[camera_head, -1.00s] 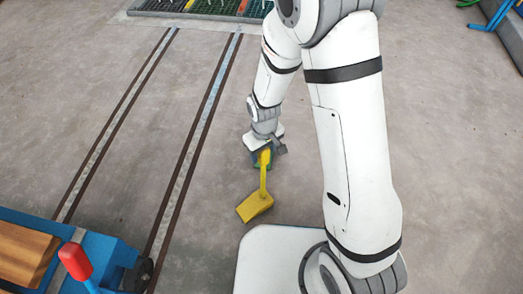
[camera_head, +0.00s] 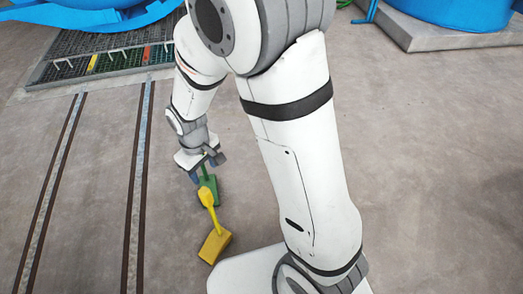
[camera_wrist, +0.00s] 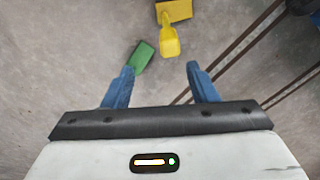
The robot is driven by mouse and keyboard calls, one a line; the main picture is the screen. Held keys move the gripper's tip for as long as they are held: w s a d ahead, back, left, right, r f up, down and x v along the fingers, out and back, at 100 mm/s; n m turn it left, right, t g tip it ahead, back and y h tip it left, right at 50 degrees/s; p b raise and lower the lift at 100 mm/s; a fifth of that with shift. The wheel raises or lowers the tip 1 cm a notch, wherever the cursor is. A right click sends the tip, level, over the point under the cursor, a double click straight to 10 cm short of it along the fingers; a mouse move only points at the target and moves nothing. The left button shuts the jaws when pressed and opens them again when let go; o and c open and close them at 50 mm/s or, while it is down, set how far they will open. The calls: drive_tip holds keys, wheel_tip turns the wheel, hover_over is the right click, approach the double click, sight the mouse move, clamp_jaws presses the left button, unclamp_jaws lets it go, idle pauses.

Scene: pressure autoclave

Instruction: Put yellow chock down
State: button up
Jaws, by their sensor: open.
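A green chock (camera_head: 207,188) is on the floor close below my gripper, partly behind the yellow handle. In the wrist view the green chock (camera_wrist: 142,57) lies beside the left finger.
Rails (camera_head: 138,180) run along the floor at left. A dark grate (camera_head: 100,65) with coloured items is at the back left. Blue equipment (camera_head: 460,14) stands on a grey plinth (camera_head: 430,38) at the back right. The floor at right is clear.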

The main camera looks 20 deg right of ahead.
drive_tip(key=s+d+r+m, duration=0.3)
drive_tip(key=s+d+r, duration=0.2)
drive_tip(key=d+r, duration=0.2)
drive_tip(key=s+d+r+m+t, duration=0.1)
drive_tip(key=s+d+r+m, duration=0.3)
drive_tip(key=d+r, duration=0.3)
drive_tip(key=s+d, duration=0.1)
drive_tip(key=d, duration=0.2)
drive_tip(key=shift+r, duration=0.3)
